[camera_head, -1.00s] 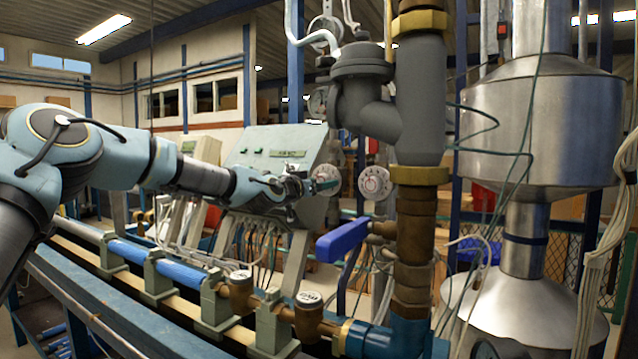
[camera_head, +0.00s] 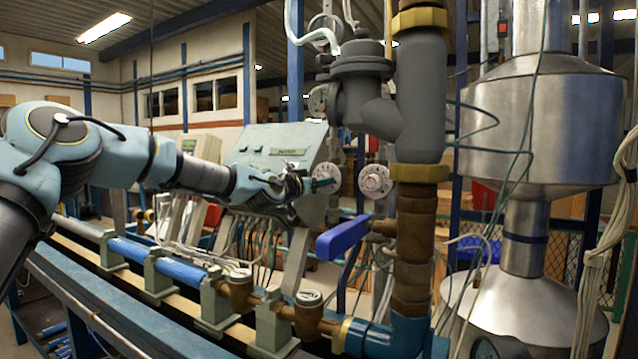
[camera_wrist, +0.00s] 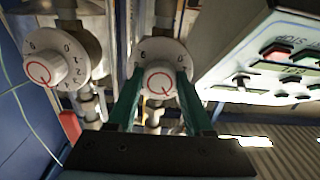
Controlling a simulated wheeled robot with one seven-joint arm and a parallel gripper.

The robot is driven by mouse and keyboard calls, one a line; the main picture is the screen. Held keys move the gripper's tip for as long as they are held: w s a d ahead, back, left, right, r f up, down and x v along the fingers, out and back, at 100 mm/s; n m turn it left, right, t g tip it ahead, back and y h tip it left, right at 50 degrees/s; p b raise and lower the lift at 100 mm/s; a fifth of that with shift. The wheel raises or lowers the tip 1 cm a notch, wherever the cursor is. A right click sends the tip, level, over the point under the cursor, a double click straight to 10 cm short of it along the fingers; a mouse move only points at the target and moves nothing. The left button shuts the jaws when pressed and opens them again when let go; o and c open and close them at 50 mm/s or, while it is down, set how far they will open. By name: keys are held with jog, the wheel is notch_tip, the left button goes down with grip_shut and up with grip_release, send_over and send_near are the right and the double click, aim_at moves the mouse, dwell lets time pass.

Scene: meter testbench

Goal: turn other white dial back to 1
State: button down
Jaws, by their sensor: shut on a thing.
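Two white dials with red-ringed knobs and numbered rims show side by side. In the wrist view one dial (camera_wrist: 150,50) has its knob between the green fingers of my gripper (camera_wrist: 160,80), which is shut on that knob. The other dial (camera_wrist: 52,58) stands free at the left of the wrist view, with numbers showing on its rim. In the head view the gripped dial (camera_head: 327,176) is at the tip of my gripper (camera_head: 312,186). The free dial (camera_head: 375,181) is just to its right. The number each dial points to is too small to tell.
A sloped control panel (camera_head: 272,150) with buttons stands beside the gripped dial and shows at the right in the wrist view (camera_wrist: 270,60). A blue lever (camera_head: 342,238) and a thick grey and brown pipe (camera_head: 415,220) stand in front and to the right.

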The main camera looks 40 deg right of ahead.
jog(key=shift+f, duration=0.1)
jog(key=shift+n+b, duration=5.9)
jog(key=shift+n, duration=1)
jog(key=shift+c, duration=1.5)
grip_release()
jog(key=shift+s+a, duration=0.1)
